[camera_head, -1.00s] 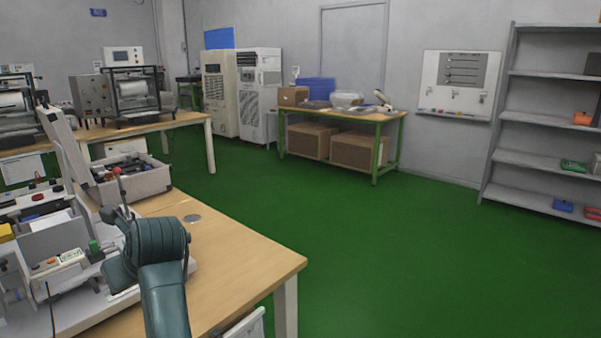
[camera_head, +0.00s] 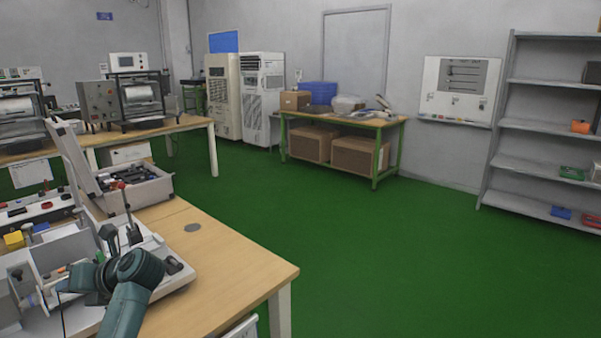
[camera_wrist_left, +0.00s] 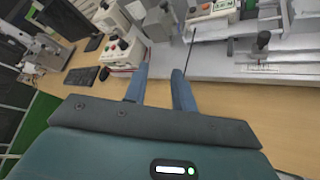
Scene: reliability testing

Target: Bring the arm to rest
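My teal arm (camera_head: 130,290) shows at the lower left of the head view, bent over the wooden bench (camera_head: 235,265) and the white test equipment. Its far end points left among the equipment, and I cannot make out its fingers there. In the left wrist view my left gripper (camera_wrist_left: 160,76) has two blue-grey fingers standing apart with nothing between them. They are over the wooden bench top, near the front edge of the grey and white equipment (camera_wrist_left: 215,65). My right gripper is in neither view.
A lever device (camera_head: 132,235) stands close beside the arm. An open case (camera_head: 135,190) with tools sits behind it. The wrist view shows a black keyboard (camera_wrist_left: 80,76) and a control box with buttons (camera_wrist_left: 122,48). Green floor (camera_head: 380,260) is clear on the right.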

